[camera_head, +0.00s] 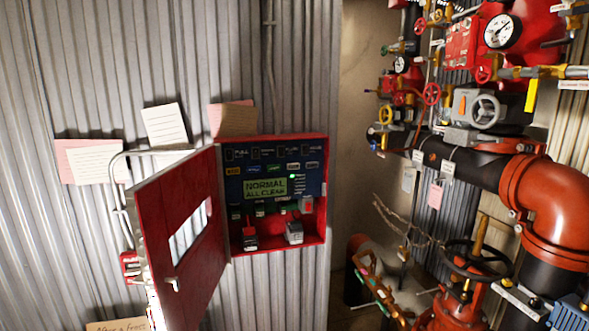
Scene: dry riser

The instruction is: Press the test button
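A red alarm cabinet (327,198) is fixed to the corrugated metal wall, near the middle of the view. Its red door (184,237) with a small window stands open to the left. Inside, a dark blue panel (240,153) carries rows of small coloured buttons and a green display (265,188) reading "NORMAL ALL CLEAR". The button labels are too small for me to tell which one is the test button. Two small devices sit at the bottom of the cabinet. Neither of my grippers is in view.
Red and black pipes (553,205) with valves, a handwheel (473,260) and a gauge (502,31) crowd the right side. A grey conduit (116,185) runs behind the door. Paper notes (165,125) are on the wall. The space in front of the cabinet's opening looks clear.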

